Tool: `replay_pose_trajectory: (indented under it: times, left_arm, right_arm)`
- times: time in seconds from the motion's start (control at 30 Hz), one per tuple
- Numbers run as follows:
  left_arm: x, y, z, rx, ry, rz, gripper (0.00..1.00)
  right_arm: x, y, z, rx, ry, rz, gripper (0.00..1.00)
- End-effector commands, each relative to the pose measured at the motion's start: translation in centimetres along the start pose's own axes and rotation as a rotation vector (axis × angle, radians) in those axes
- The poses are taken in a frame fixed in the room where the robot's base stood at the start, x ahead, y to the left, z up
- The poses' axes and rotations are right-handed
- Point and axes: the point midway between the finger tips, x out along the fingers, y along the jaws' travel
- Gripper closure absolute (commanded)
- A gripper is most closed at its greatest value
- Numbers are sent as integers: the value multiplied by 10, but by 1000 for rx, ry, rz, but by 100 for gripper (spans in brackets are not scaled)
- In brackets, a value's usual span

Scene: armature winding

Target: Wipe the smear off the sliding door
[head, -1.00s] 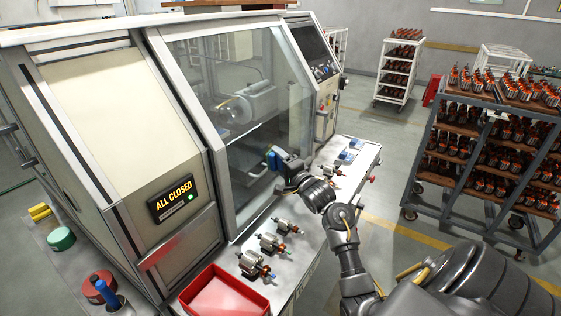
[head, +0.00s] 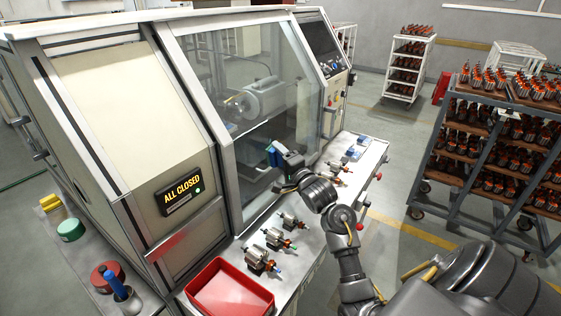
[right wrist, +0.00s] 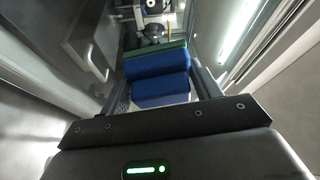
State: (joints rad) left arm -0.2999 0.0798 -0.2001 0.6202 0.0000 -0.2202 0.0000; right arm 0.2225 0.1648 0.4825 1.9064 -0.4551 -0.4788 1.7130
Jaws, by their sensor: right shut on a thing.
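The sliding door (head: 225,172) is a metal-framed glass panel on the front of the machine, and it stands closed. I cannot make out a distinct smear on its glass in the head view. My right gripper (head: 279,157) is in front of the lower part of the door. It is shut on a blue block-shaped wiper (head: 273,153), which also shows in the right wrist view (right wrist: 158,75) with a green layer on its far side. I cannot tell whether the wiper touches the glass. My left gripper is not in view.
A bar handle (right wrist: 88,55) shows left in the right wrist view. Several armatures (head: 262,259) and a red tray (head: 230,309) sit on the front ledge. A sign reading ALL CLOSED (head: 181,197) is left of the door. A loaded rack (head: 440,175) stands right.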

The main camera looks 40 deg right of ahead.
Motion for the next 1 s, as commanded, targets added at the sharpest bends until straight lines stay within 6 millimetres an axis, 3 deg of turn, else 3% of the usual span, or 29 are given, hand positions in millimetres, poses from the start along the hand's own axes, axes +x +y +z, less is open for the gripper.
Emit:
replay_pose_trajectory:
  times: [0.17,0.53,1.0]
  left_arm:
    - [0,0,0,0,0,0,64]
    - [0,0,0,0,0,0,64]
    - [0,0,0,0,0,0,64]
  right_arm:
    - [1,0,-2,-1,-2,-2,64]
    - [11,5,-30,-1,-1,-1,64]
    - [21,9,-51,0,0,-1,64]
